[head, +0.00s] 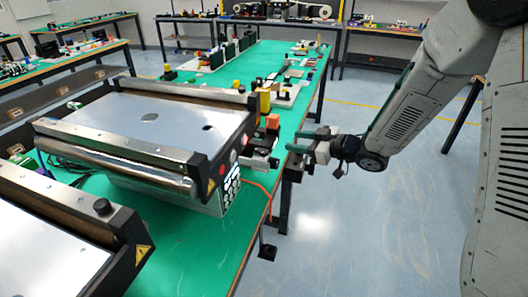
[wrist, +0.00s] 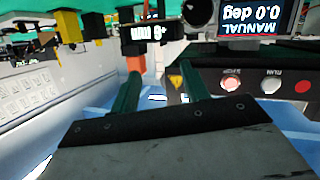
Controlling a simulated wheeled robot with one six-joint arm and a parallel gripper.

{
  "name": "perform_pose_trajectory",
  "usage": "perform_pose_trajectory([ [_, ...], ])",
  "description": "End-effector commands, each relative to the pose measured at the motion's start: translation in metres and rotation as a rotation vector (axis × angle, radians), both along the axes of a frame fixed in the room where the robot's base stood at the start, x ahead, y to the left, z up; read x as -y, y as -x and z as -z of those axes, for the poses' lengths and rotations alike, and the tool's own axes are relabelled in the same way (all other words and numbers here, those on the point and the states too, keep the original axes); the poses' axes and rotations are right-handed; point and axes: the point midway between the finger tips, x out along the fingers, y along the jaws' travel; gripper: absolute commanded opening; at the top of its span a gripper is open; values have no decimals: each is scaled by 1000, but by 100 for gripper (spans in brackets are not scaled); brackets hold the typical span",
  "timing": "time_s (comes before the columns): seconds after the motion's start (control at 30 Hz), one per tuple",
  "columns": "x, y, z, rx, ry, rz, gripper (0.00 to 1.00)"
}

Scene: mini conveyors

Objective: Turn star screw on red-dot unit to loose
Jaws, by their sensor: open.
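Two mini conveyors are in the head view: a middle one (head: 150,110) on the green table and a nearer one (head: 50,240) cut off at lower left. A black knob (head: 103,207) stands on the nearer conveyor's side plate; whether it is the star screw I cannot tell. I cannot tell which unit bears the red dot. My gripper (head: 303,140) is open and empty, just off the table's right edge, right of the middle conveyor. Its two dark green fingers show apart in the wrist view (wrist: 160,95).
An orange block (head: 272,121) stands beside the middle conveyor; one also shows in the wrist view (wrist: 135,62). The wrist view shows a control panel with a red button (wrist: 303,87) and an upside-down "MANUAL 0.0 deg" display (wrist: 262,18). The floor (head: 330,220) right of the table is clear.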

Motion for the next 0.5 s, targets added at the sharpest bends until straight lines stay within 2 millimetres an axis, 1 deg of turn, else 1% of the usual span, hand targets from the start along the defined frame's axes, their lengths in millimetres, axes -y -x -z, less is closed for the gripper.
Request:
perform_pose_trajectory([
  [0.03,-9,8,12,-10,-60,-65,46],
  [0.1,-19,19,18,-16,-141,-146,46],
  [0.23,-27,35,25,-27,-244,-239,46],
  [0.37,-35,39,25,-31,-284,-275,46],
  [0.5,-53,34,25,-30,-287,-279,46],
])
